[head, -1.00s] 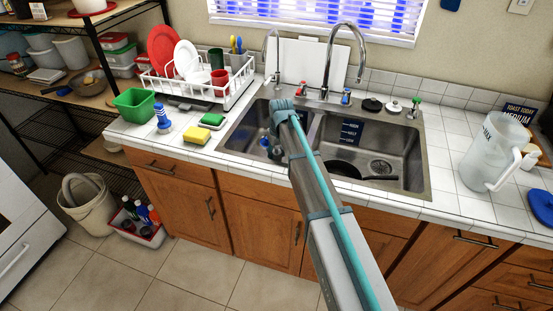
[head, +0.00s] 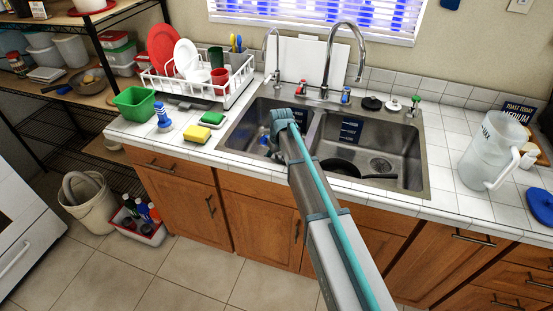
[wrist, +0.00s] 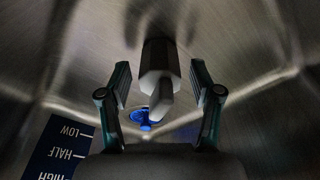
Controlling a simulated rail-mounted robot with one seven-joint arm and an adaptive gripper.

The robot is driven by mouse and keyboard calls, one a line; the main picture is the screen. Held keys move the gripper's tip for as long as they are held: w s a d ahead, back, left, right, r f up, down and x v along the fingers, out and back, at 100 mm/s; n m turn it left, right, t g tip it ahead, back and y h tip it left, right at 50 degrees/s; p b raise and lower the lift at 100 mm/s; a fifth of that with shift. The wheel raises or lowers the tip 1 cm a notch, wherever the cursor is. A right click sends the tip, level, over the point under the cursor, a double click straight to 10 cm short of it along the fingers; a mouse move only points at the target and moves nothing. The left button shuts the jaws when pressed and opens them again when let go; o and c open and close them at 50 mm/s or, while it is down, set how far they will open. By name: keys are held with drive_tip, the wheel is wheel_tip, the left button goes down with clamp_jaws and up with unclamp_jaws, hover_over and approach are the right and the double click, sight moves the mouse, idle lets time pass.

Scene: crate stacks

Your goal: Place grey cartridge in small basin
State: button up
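In the wrist view, a pale grey cartridge-like piece (wrist: 158,70) with a narrower end stands between the fingers of my gripper (wrist: 160,94). The fingers are spread, with a gap visible on both sides of the piece. In the head view, my gripper (head: 271,150) is low in the left basin (head: 243,138) of the sink, mostly hidden behind my arm. The grey cartridge cannot be made out there. A small blue item (wrist: 145,119) shows just beyond the piece's tip in the wrist view.
The right basin (head: 405,150) holds a dark pan (head: 340,168). A dark level label (wrist: 60,150) lies left in the wrist view. A divider and faucets (head: 345,55) stand close. A sponge (head: 196,134), dish rack (head: 240,85) and pitcher (head: 490,155) are on the counter.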

wheel_tip(320, 180, up, 12)
drive_tip(key=s+b, duration=0.1)
drive_tip(key=b, duration=0.1)
drive_tip(key=shift+s+d, duration=0.3)
drive_tip(key=shift+d, duration=0.15)
drive_tip(key=shift+r, duration=0.1)
idle(0.4)
